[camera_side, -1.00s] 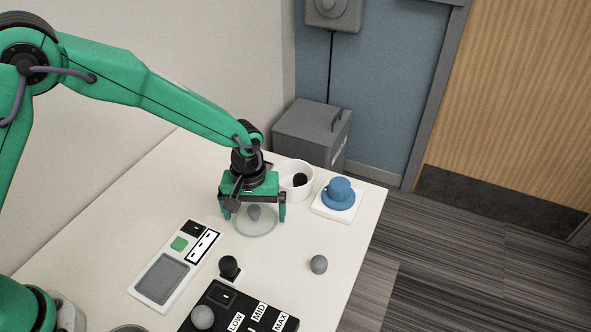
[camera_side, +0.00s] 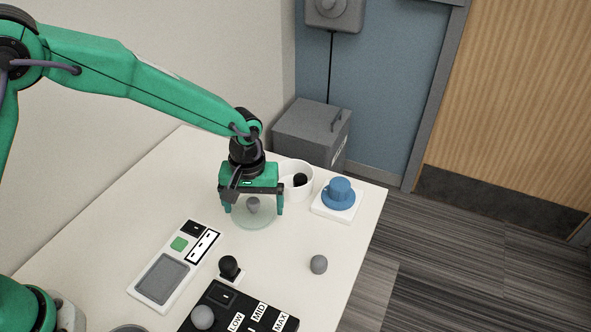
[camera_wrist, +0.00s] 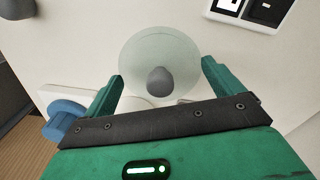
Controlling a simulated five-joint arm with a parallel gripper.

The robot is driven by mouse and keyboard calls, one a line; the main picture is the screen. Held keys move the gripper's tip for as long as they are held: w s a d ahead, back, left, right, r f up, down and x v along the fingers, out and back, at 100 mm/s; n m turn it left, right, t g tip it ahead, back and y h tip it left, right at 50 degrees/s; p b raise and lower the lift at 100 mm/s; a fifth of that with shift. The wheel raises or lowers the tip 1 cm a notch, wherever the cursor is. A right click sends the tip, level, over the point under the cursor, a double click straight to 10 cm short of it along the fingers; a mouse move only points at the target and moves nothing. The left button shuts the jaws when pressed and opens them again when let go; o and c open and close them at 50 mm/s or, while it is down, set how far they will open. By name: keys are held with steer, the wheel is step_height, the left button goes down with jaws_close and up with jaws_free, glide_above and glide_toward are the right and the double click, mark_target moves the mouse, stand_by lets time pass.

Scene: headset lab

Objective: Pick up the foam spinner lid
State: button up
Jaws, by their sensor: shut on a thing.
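The foam spinner lid is a pale, see-through disc (camera_side: 254,222) with a grey knob (camera_side: 253,204) in its middle. It also shows in the wrist view as a round disc (camera_wrist: 148,48) with the grey knob (camera_wrist: 160,81) towards my palm. My gripper (camera_side: 254,212) points down over it, one green finger on each side. In the wrist view my gripper (camera_wrist: 161,71) has its fingertips at opposite sides of the disc's rim, with the knob between the fingers. My gripper is shut on the lid. The gap under the disc is hard to judge.
A white bowl (camera_side: 307,188) with a black piece inside stands close behind my gripper. A blue cup-like thing (camera_side: 341,193) sits on a white tile to the right. A white panel (camera_side: 150,291), a black knob (camera_side: 229,266), a grey ball (camera_side: 319,264) and a black LOW/MID/MAX panel (camera_side: 270,314) lie nearer.

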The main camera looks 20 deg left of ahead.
steer(key=shift+r, duration=0.85)
steer(key=s+d+r, duration=0.6)
steer(key=s, duration=0.3)
steer(key=shift+s+d+r, duration=0.15)
steer(key=shift+s+r, duration=0.25)
steer(key=shift+w, duration=0.1)
steer(key=w+a, duration=0.1)
steer(key=w, duration=1)
steer(key=w+a+r, duration=0.1)
steer(key=w, duration=1)
steer(key=shift+a+r, duration=0.25)
steer(key=shift+a, duration=0.15)
steer(key=shift+f, duration=0.2)
steer(key=shift+f, duration=3)
steer(key=shift+f, duration=0.15)
